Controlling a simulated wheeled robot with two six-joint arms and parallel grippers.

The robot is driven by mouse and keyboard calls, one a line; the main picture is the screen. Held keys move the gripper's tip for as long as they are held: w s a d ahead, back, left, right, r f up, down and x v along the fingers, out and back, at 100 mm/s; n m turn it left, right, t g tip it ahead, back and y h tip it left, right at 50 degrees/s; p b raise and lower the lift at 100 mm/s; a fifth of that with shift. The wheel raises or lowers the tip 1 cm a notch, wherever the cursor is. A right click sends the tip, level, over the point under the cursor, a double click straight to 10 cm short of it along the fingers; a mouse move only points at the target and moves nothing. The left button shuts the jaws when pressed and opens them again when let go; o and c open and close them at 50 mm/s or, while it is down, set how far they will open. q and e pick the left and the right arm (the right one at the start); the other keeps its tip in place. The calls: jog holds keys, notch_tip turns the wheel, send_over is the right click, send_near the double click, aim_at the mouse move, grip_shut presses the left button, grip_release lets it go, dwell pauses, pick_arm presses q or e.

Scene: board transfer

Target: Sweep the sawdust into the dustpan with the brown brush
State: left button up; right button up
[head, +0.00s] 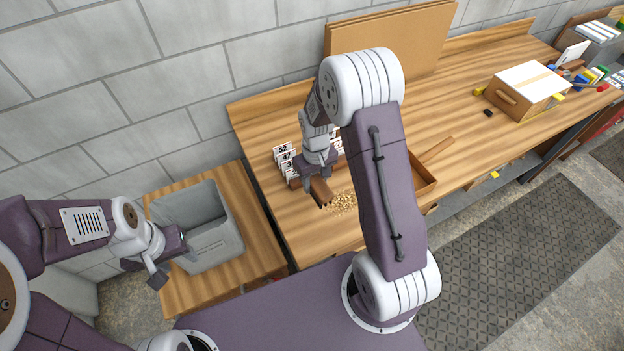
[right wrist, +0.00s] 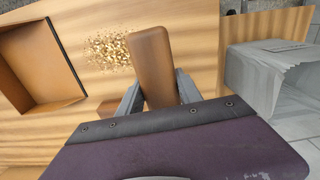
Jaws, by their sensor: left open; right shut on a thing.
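The brown brush (head: 321,192) is in my right gripper (head: 314,178), which is shut on it over the workbench; the brush block (right wrist: 153,58) also shows in the right wrist view. The sawdust (head: 344,202) is a loose pale pile on the bench right beside the brush; it also shows in the right wrist view (right wrist: 110,51). A brown low-walled pan (head: 424,188), apparently the dustpan, lies to the right of the pile, partly hidden by my right arm; its rim shows in the right wrist view (right wrist: 66,60). My left gripper (head: 172,264) is open and empty by the grey bin.
The grey bin (head: 222,246) stands on a lower wooden surface left of the bench. Number cards (head: 283,155) stand behind the brush. A large brown board (head: 430,40) leans on the wall. A wooden box (head: 527,88) sits at the far right. The bench between is mostly clear.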

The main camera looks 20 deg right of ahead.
aim_at(328, 187)
jog(key=p, duration=0.2)
jog(key=s+d+r+p, duration=0.1)
jog(key=p, duration=0.1)
jog(key=s+p, duration=0.1)
jog(key=p, duration=0.1)
jog(key=shift+s+d+r+m, duration=0.2)
jog(key=shift+s+d+m, duration=0.05)
jog(key=shift+d+m, duration=0.05)
jog(key=shift+s+d+p, duration=0.15)
jog(key=shift+s+p, duration=0.15)
jog(key=shift+p, duration=0.2)
pick_arm(q)
notch_tip(328, 187, up, 8)
pick_arm(e)
jog(key=shift+s+d, duration=0.1)
jog(key=shift+s, duration=0.2)
jog(key=f+b, duration=0.4)
jog(key=shift+w+f, duration=0.2)
jog(key=shift+f, duration=0.05)
jog(key=shift+f+b, duration=0.35)
jog(key=shift+f, duration=0.05)
pick_arm(q)
jog(key=f, duration=0.4)
jog(key=shift+w+a, duration=0.15)
jog(key=shift+w, duration=0.2)
pick_arm(e)
jog(key=shift+r, duration=0.1)
